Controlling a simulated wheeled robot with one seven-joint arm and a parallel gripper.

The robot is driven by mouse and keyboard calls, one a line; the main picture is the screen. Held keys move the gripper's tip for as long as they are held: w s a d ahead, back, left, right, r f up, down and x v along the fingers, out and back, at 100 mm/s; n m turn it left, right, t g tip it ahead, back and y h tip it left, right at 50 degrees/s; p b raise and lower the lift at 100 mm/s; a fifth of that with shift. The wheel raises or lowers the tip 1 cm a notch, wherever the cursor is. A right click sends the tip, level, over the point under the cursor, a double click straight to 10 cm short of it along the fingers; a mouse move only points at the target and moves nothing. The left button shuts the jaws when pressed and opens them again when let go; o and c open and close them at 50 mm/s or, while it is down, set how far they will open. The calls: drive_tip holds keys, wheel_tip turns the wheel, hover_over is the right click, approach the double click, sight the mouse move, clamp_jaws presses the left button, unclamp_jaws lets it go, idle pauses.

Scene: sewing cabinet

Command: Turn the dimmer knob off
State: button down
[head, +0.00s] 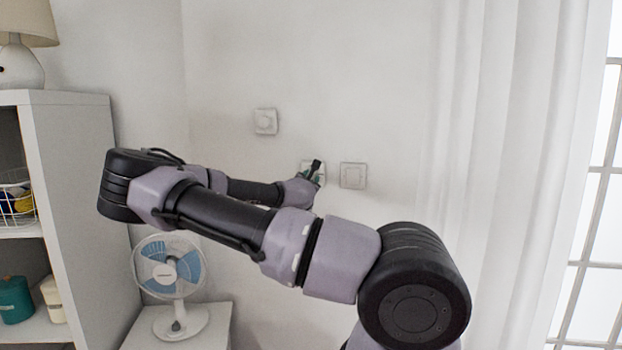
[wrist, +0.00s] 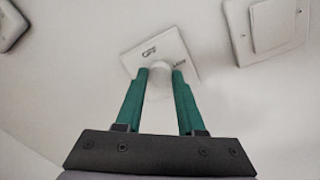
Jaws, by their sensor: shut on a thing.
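The dimmer knob (wrist: 160,68) is a white round knob on a square white wall plate (wrist: 178,47) with dark markings, one of which reads "OFF". The plate looks tilted in the wrist view. My gripper (wrist: 160,72) has its two green fingers on either side of the knob, shut on it. In the head view my gripper (head: 314,172) is at the wall, over the same plate (head: 306,167), and hides most of it and the knob.
A flat switch (head: 353,175) is on the wall just right of the gripper. Another white plate with a round knob (head: 265,121) is up and left. A fan (head: 168,270) stands on a low white cabinet. A shelf (head: 70,190) is left, a curtain (head: 510,150) right.

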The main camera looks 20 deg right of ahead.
drive_tip(key=c, duration=0.5)
unclamp_jaws()
drive_tip(key=v, duration=1.1)
drive_tip(key=shift+f, duration=0.1)
drive_tip(key=shift+d, duration=0.1)
